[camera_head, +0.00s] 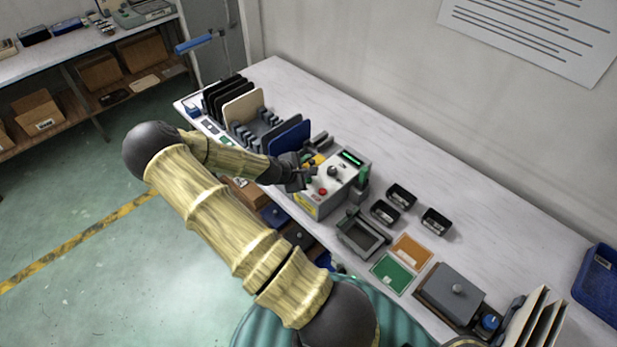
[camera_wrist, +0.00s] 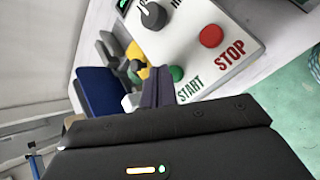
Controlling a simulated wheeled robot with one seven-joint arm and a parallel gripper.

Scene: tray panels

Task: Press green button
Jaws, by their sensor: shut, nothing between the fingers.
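The grey control box (camera_head: 322,203) stands on the long white table. In the wrist view its panel (camera_wrist: 188,60) shows a green button (camera_wrist: 177,73) marked START, and a red button (camera_wrist: 211,36) marked STOP, which also shows in the head view (camera_head: 323,191). My gripper (camera_head: 309,178) is shut and empty above the left side of the box and hides the green button in the head view. In the wrist view the closed fingers (camera_wrist: 158,78) end just beside the green button. I cannot tell whether they touch it.
The panel also has a black knob (camera_head: 334,171) and a lit green display (camera_head: 351,158). A blue panel (camera_head: 290,136) stands in a rack behind my gripper. A green upright piece (camera_head: 363,176) is at the box's right. Small black bins (camera_head: 401,196) stand further right.

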